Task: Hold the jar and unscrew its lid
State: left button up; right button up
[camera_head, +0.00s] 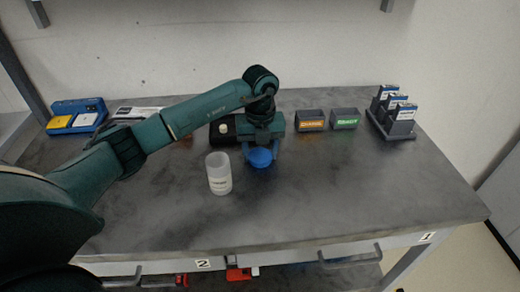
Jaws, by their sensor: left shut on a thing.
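The jar (219,175) is a whitish, translucent cylinder with a small label. It stands upright on the grey table, and its top shows no lid on it. My left gripper (262,146) points down just to the right of the jar and is shut on a round blue lid (261,158). The lid is apart from the jar; I cannot tell its exact height above the table. The arm hides part of the table behind the jar. My right gripper is not in view.
Two small grey bins, one with an orange label (312,125) and one with a green label (345,123), stand at the back. A rack (394,130) holds several upright items at the back right. A blue case (77,117) lies back left. The table's front right is clear.

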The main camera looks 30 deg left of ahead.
pick_arm(q)
jog(key=shift+f, duration=0.1)
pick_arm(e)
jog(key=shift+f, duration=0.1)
pick_arm(q)
jog(key=o, duration=1.1)
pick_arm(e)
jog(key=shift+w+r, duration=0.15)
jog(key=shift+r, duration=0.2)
